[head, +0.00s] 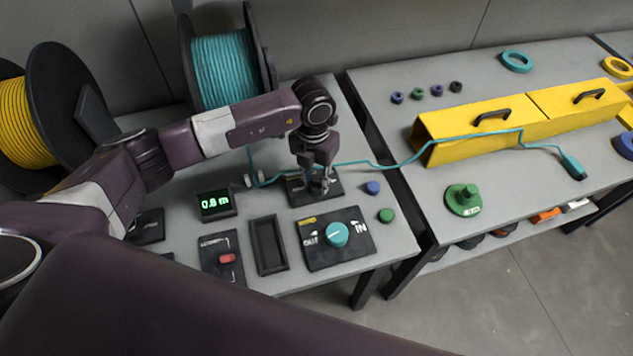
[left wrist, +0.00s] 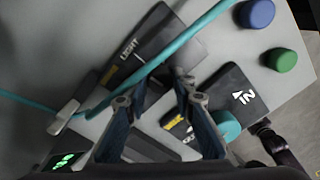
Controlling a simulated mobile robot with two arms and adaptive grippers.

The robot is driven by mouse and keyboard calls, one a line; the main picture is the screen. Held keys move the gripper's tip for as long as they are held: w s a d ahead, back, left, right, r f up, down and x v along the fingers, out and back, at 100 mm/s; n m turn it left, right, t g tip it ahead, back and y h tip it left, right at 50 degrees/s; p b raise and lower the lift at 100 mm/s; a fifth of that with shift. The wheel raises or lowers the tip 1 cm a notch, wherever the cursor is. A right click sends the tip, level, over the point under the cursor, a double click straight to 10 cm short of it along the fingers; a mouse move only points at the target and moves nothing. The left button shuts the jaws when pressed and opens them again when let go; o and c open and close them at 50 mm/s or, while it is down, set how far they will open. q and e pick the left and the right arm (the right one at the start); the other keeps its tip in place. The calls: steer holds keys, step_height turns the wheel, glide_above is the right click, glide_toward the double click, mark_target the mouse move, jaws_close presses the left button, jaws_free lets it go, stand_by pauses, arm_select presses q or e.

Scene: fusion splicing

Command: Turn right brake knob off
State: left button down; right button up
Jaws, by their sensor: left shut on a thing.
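My left gripper (head: 318,186) points down over a small black panel (head: 299,198) behind the dial box. It is shut on the right brake knob, which its fingers mostly hide. In the left wrist view my left gripper (left wrist: 155,95) reaches over the same panel (left wrist: 152,28), with white lettering that looks like "LIGHT". The knob's setting cannot be read. My right gripper is not in view in the head picture.
A teal cable (head: 350,163) runs behind the gripper to the yellow trough (head: 480,128). The dial box (head: 345,258) with a teal knob (head: 337,234), a display (head: 216,202) reading 0.8 m, and blue (head: 372,187) and green (head: 386,215) buttons stand close by.

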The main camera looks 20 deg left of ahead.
mark_target(314, 185)
arm_select(q)
steer(key=n, duration=0.5)
steer(key=shift+n+b, duration=0.3)
steer(key=n, duration=0.4)
steer(key=shift+a+r+n, duration=0.1)
steer(key=shift+n, duration=0.2)
steer(key=c, duration=1.6)
jaws_free()
steer(key=r, duration=1.2)
steer(key=shift+s+a, duration=0.15)
steer(key=shift+s, duration=0.05)
